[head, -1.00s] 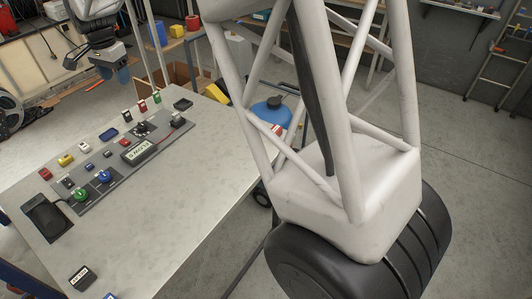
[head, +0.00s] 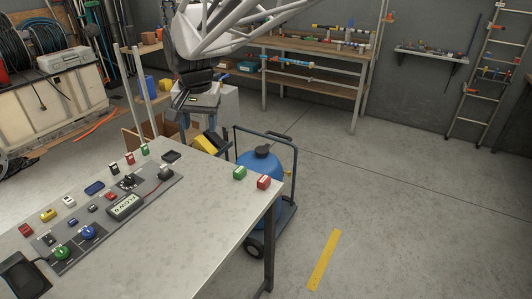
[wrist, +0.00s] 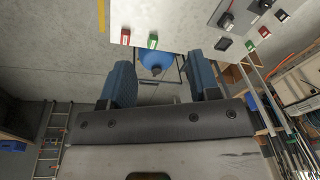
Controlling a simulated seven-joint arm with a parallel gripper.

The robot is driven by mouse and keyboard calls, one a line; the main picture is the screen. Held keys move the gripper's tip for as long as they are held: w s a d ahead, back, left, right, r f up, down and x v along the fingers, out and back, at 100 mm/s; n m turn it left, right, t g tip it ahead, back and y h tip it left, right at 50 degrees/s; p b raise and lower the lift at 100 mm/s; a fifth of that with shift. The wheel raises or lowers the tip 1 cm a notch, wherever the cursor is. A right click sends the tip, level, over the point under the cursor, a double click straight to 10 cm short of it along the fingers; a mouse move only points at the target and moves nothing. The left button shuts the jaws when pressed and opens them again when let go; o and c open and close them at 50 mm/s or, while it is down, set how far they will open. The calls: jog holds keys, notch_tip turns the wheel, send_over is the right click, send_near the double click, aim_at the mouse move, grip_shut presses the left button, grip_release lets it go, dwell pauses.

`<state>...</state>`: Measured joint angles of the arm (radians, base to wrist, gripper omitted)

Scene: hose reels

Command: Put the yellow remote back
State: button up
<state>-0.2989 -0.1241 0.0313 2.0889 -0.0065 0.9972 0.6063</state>
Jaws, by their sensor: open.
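A small yellow remote (head: 48,214) lies on the table (head: 205,205) in the head view, at the left, beside a grey control panel (head: 95,235) and between a red and a white block. My gripper (head: 197,118) is beyond the far edge of the table, near its far corner, pointing down and well apart from the remote. Its blue fingers are spread with nothing between them in the wrist view (wrist: 162,82). I cannot make out the yellow remote in the wrist view.
A green block (head: 239,173) and a red block (head: 264,182) stand at the table's right corner. The panel carries knobs and a labelled display (head: 125,205). A blue tank (head: 260,165) on a cart stands behind the table. The table's middle right is bare.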

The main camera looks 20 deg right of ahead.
jog(key=s+d+f+n, duration=0.1)
jog(key=s+d+f, duration=0.1)
jog(key=s+d, duration=0.4)
jog(key=s+d+f+n, duration=0.1)
jog(key=s+d+f, duration=0.2)
jog(key=s, duration=0.9)
jog(key=s+d+f+n+t, duration=0.1)
jog(key=s+d+f, duration=0.1)
jog(key=s+d, duration=0.6)
jog(key=shift+s+d+f+h, duration=0.15)
jog(key=shift+s+d+h, duration=0.2)
jog(key=shift+s, duration=0.1)
